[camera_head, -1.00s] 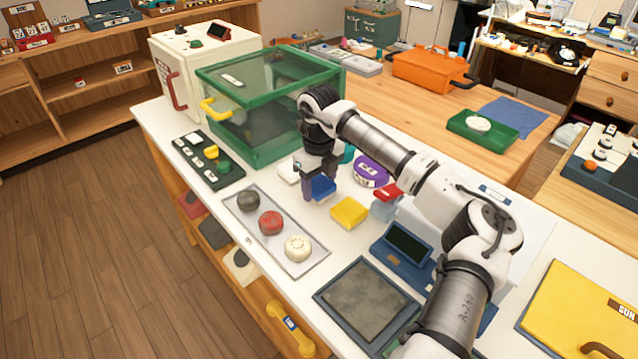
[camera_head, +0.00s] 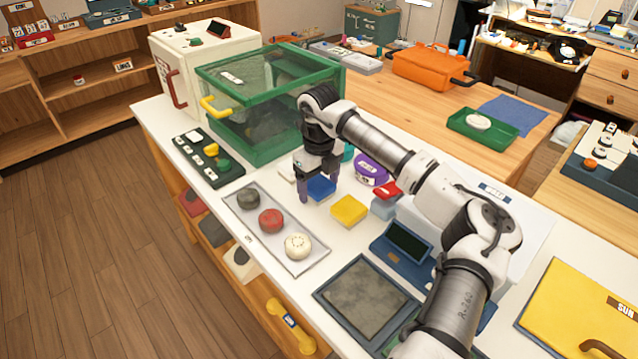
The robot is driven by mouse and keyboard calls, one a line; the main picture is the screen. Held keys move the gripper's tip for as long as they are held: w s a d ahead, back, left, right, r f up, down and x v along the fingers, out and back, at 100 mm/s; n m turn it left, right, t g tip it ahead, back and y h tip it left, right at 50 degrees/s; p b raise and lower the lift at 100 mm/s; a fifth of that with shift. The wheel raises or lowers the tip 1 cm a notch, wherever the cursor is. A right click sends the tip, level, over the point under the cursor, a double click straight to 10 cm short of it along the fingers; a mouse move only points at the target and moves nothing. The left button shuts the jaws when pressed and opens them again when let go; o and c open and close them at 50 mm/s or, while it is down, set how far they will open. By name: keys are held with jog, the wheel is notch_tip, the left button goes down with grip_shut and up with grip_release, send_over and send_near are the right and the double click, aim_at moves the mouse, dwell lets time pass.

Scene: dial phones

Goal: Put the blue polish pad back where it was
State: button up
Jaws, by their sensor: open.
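The blue polish pad (camera_head: 321,189) is a small square block on the white counter, behind and left of a similar yellow pad (camera_head: 349,210). My gripper (camera_head: 319,196) points down over the blue pad. Its two purple-grey fingers stand apart, one on the left and one on the right of the pad. A gap shows at the left finger; whether the right finger touches the pad I cannot tell. A white pad (camera_head: 288,172) is partly hidden behind my gripper.
A grey tray (camera_head: 250,232) with black, red and cream round pieces lies in front left. A green-framed glass case (camera_head: 262,150) stands behind left. A purple round container (camera_head: 371,168) and a red-topped block (camera_head: 386,192) are close on the right. A blue device (camera_head: 405,250) sits nearer.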

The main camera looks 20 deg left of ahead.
aim_at(319, 184)
notch_tip(319, 184, up, 12)
jog(key=b, duration=0.2)
jog(key=shift+f, duration=0.1)
dwell(0.3)
